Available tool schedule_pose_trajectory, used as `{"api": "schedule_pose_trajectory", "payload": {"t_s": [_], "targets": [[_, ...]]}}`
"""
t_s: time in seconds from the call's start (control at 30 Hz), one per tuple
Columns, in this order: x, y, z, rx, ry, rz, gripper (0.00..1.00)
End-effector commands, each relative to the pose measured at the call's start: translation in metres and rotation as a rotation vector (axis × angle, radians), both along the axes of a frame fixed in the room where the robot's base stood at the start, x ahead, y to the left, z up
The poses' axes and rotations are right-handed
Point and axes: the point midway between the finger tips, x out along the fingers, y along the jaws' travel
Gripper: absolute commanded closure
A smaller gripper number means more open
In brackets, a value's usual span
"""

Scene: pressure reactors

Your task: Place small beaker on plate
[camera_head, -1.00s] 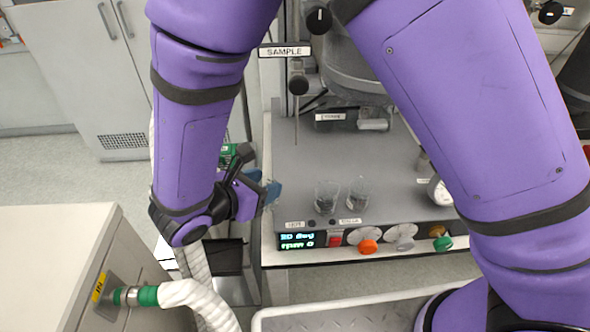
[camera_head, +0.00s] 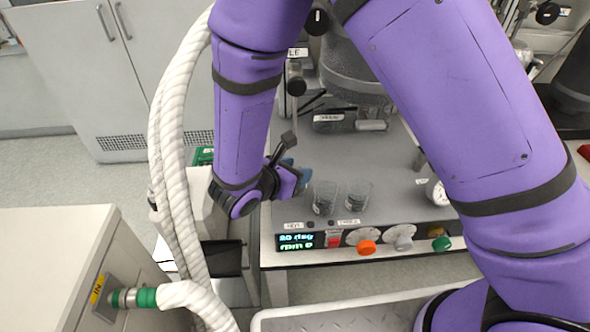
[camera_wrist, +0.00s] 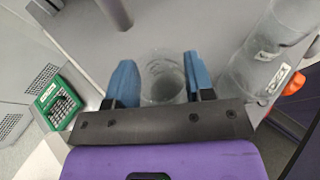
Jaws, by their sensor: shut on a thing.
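My gripper (camera_head: 292,176) is shut on a small clear glass beaker (camera_wrist: 163,78), which shows between its blue fingers (camera_wrist: 160,82) in the wrist view. In the head view this beaker is mostly hidden by the gripper. The gripper is over the left front part of the grey plate (camera_head: 385,165), the top of the unit with the display. I cannot tell whether the held beaker touches the plate.
Two clear beakers (camera_head: 324,198) (camera_head: 357,194) stand near the plate's front edge, close right of my gripper. Glass with labels behind it shows right in the wrist view (camera_wrist: 268,50). A vertical rod (camera_head: 294,110) and the reactor vessel (camera_head: 352,75) stand behind. A green rack (camera_wrist: 55,97) is left.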

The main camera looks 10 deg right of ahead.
Motion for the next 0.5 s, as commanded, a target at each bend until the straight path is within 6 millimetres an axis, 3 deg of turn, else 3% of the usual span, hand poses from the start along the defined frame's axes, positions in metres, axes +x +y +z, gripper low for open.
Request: {"api": "schedule_pose_trajectory", "payload": {"t_s": [0.37,0.4,0.5], "targets": [[0.0000,0.0005,-0.0041,0.000,0.000,0.001,0.78],[-0.0001,0.0005,-0.0042,0.000,0.000,0.001,0.47],[-0.0001,0.0005,-0.0039,0.000,0.000,0.001,0.26]]}}
